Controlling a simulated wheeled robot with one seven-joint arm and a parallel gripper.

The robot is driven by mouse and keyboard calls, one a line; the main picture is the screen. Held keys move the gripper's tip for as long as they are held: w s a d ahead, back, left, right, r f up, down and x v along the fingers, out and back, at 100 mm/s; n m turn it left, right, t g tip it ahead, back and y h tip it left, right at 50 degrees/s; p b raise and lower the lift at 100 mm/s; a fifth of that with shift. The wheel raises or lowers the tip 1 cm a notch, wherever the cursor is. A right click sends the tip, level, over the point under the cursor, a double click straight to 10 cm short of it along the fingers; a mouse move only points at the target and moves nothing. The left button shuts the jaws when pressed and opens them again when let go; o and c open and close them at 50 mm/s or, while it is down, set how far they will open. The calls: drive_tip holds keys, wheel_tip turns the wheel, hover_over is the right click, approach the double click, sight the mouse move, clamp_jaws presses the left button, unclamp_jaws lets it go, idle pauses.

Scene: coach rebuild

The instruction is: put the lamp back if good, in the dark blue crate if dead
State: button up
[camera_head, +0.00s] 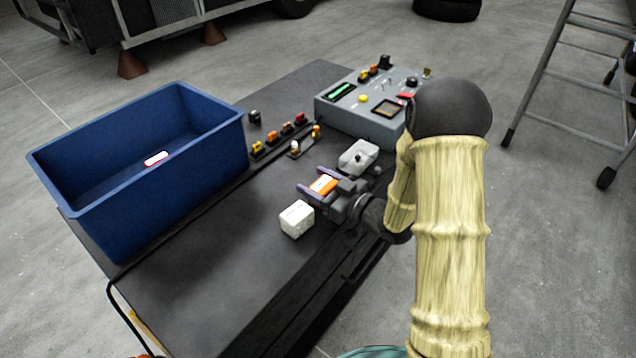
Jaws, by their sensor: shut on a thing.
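My gripper (322,187) is over the dark table, left of my arm, with its jaws shut on an orange lamp (323,185). Part of the lamp is hidden by the fingers, and I cannot tell whether it touches the table. The dark blue crate (130,205) is at the left, open at the top, with a small red and white piece (156,158) inside. A grey box with a green display (341,91), knobs and a dark panel stands at the back right of the table.
A white block (297,218) sits just below my gripper, and a pale grey box (358,156) lies behind it. Several small coloured parts (272,139) stand in a row between crate and grey box. The table's front left (200,290) is clear. A ladder (560,70) stands at right.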

drive_tip(key=shift+f, duration=0.1)
drive_tip(key=o, duration=1.1)
drive_tip(key=shift+r, duration=0.2)
drive_tip(key=v, duration=1.2)
drive_tip(key=shift+s+b, duration=0.1)
drive_tip(key=shift+b, duration=0.3)
